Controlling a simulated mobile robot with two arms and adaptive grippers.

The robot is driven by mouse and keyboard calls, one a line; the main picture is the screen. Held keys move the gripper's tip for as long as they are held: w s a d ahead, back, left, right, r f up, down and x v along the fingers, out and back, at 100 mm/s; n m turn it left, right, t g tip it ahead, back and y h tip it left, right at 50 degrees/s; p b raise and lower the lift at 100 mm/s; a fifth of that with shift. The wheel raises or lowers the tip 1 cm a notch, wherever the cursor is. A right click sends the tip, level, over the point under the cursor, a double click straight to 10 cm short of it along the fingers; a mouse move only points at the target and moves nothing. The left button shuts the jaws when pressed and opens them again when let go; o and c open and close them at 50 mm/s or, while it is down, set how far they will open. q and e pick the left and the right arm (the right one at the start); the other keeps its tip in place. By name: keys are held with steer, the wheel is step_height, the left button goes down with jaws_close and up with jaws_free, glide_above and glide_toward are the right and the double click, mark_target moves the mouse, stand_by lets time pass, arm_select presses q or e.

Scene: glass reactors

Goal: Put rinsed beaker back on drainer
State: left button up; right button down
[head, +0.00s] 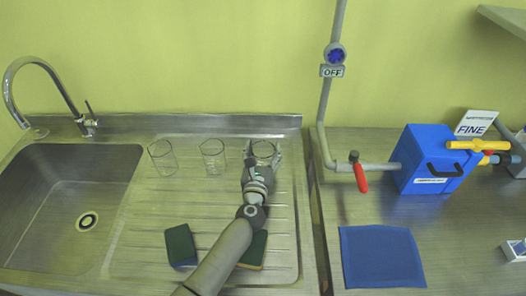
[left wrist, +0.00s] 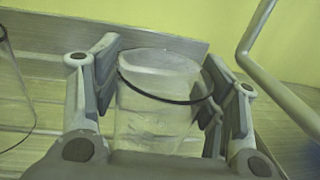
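My left gripper (head: 262,162) reaches over the drainer (head: 214,255) to the right-hand clear glass beaker (head: 263,149). In the left wrist view this beaker (left wrist: 158,105) is between the two finger pads, one on each side. The pads lie close to the glass; whether they press on it I cannot tell. The beaker looks upright, in line with two other beakers, the left one (head: 163,158) and the middle one (head: 213,157), on the drainer. Its base is hidden by my gripper, so contact with the drainer is unclear. My right gripper is not in view.
The sink basin (head: 60,205) with its tap (head: 40,62) is on the left. A green sponge (head: 181,245) and another sponge (head: 254,250), partly behind my arm, lie at the drainer's front. A vertical pipe (head: 325,110) with a red-handled valve (head: 359,175) stands close right.

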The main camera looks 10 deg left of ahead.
mark_target(261, 161)
arm_select(q)
steer(key=shift+o, duration=1.2)
steer(key=shift+r, duration=0.15)
steer(key=shift+s, duration=0.25)
steer(key=shift+s+d+b, duration=0.15)
steer(key=shift+s, duration=1.6)
steer(key=shift+s+d+b, duration=0.15)
steer(key=shift+s, duration=1.6)
